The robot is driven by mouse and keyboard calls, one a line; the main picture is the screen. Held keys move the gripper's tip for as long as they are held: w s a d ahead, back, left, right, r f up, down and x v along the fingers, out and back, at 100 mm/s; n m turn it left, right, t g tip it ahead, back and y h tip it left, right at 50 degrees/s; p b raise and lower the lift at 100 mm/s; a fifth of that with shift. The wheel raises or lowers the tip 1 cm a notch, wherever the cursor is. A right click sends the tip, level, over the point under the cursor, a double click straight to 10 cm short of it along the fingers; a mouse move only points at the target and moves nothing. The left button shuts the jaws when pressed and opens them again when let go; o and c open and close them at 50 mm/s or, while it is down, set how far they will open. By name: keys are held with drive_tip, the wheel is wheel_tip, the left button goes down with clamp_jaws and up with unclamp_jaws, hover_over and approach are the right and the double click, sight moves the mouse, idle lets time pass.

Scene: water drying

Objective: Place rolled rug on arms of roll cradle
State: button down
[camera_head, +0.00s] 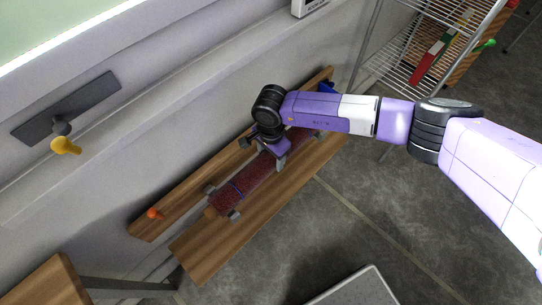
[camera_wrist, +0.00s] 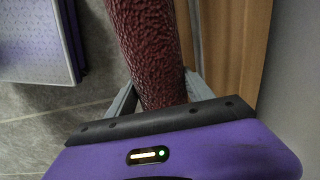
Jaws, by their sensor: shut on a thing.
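In the wrist view the rug (camera_wrist: 150,45) runs between the two grey fingers of my gripper (camera_wrist: 160,95). Small grey arms of the roll cradle (camera_head: 234,215) show on both sides of the rug near its lower left end, and another shows near its far end. I cannot tell whether the rug touches the arms or hangs just above them.
The wooden bench plank (camera_head: 205,260) and a back rail with an orange peg (camera_head: 153,213) run beside the wall. A wire shelf (camera_head: 400,60) stands at upper right. A wooden stool or table (camera_head: 45,285) is at lower left. A grey panel (camera_head: 355,290) is at the bottom. Open floor (camera_head: 300,235) lies between.

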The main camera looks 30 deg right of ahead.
drive_tip(key=shift+c, duration=2)
unclamp_jaws()
drive_tip(key=shift+f, duration=0.15)
wheel_tip(320, 180, up, 12)
drive_tip(key=shift+r+p, duration=0.2)
drive_tip(key=shift+p, duration=0.4)
